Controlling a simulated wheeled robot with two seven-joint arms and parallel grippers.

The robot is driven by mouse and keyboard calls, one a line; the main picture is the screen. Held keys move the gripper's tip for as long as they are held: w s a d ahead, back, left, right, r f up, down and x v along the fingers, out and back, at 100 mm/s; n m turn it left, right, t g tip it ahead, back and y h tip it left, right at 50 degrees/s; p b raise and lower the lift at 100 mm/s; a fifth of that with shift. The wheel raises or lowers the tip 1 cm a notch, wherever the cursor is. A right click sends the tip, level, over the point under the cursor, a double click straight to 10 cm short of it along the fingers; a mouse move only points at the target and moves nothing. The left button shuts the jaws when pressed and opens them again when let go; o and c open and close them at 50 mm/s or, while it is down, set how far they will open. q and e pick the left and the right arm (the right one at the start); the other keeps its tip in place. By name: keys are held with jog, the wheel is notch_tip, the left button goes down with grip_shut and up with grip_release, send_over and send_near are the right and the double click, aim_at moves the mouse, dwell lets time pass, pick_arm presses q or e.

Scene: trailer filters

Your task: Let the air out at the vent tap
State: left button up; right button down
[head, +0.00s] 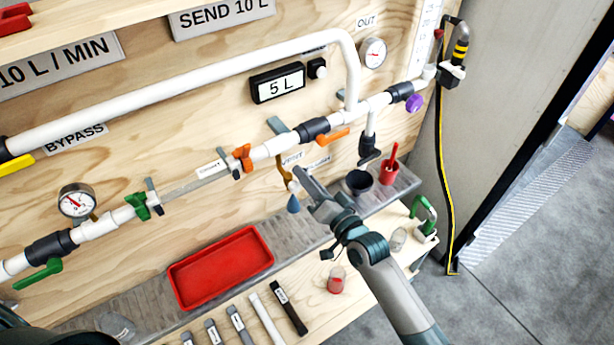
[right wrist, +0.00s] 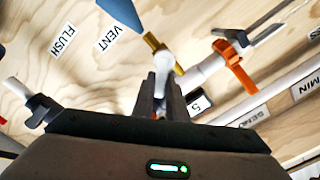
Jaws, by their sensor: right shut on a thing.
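The vent tap (head: 284,170) is a small brass-coloured fitting below the white pipe, with a blue cone-shaped piece (head: 293,203) hanging under it. In the right wrist view the brass part (right wrist: 152,41) joins a pale handle (right wrist: 163,66), and the blue cone (right wrist: 122,14) shows at the top. The VENT label (right wrist: 123,38) is beside it. My right gripper (head: 302,181) is at the tap; in the right wrist view its fingers (right wrist: 161,95) are closed on the pale handle. The handle's end is hidden between the fingers.
An orange-handled valve (head: 333,136) and an orange clamp (head: 243,158) are on the white pipe nearby. A black cup (head: 358,182) and a red cup (head: 389,173) stand right of the tap. A red tray (head: 175,280) lies below left.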

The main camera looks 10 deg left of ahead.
jog(key=n, duration=0.3)
jog(key=shift+s+a+r+n, duration=0.3)
jog(key=shift+s+r+n, duration=0.05)
jog(key=shift+r+n, duration=0.05)
jog(key=shift+s+a+r+n+p, duration=0.1)
jog(key=shift+s+a+n+p, duration=0.1)
jog(key=shift+n, duration=0.75)
jog(key=shift+s+a+n+p, duration=0.2)
jog(key=shift+n, duration=0.75)
jog(key=c, duration=1.8)
grip_release()
jog(key=shift+o, duration=0.2)
jog(key=b+v, duration=0.5)
jog(key=v, duration=1.2)
jog(key=shift+b, duration=0.35)
